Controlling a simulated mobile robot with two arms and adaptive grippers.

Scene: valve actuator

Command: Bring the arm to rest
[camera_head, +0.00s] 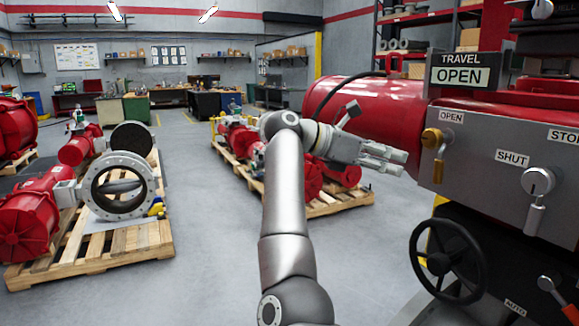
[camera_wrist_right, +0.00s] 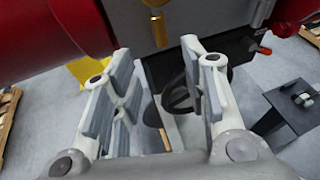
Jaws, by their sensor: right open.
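My right gripper (camera_head: 385,157) is at the end of my raised grey arm in the middle of the head view. It points right, toward the red valve actuator (camera_head: 372,100), and stands apart from its grey control panel (camera_head: 480,150). In the right wrist view my gripper (camera_wrist_right: 155,95) has its two fingers spread with nothing between them. The panel's yellow lever (camera_head: 433,141) hangs under the OPEN label; it also shows at the top of the wrist view (camera_wrist_right: 157,25). My left gripper is in neither view.
A black handwheel (camera_head: 448,262) sits below the panel, close to the right. A grey-silver lever (camera_head: 537,190) hangs right of SHUT. Wooden pallets with red valves stand at the left (camera_head: 95,262) and behind my arm (camera_head: 340,205). Grey floor (camera_head: 215,270) lies open between the left pallet and my arm.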

